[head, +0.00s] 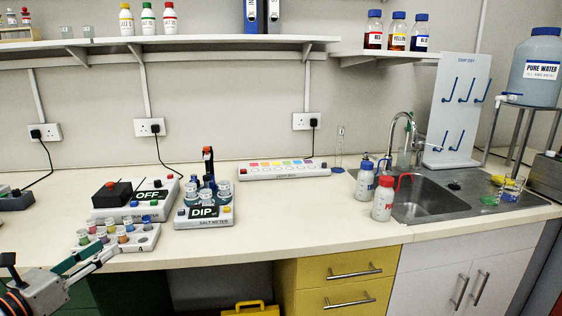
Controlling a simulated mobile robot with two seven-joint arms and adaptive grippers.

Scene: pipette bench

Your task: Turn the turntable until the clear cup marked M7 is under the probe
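The salt meter (204,222) stands on the bench left of centre, with a lit panel reading DIP. Several small clear cups stand on it in a ring, one at its right side (223,189); this looks like the turntable. A dark upright probe (208,164) with a red-brown top rises behind the cups. The M7 mark is too small to read, so I cannot tell which cup it is or which is under the probe. My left gripper (106,248) is at lower left, by the bench's front edge, fingers apart and empty, well left of the meter. My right gripper is out of view.
A rack of colour-capped vials (142,241) lies just beyond my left gripper. A white device reading OFF (137,213) stands behind it. A colour strip box (284,173) is at the back. Bottles (384,199) and a sink (428,203) are right. Bench right of the meter is clear.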

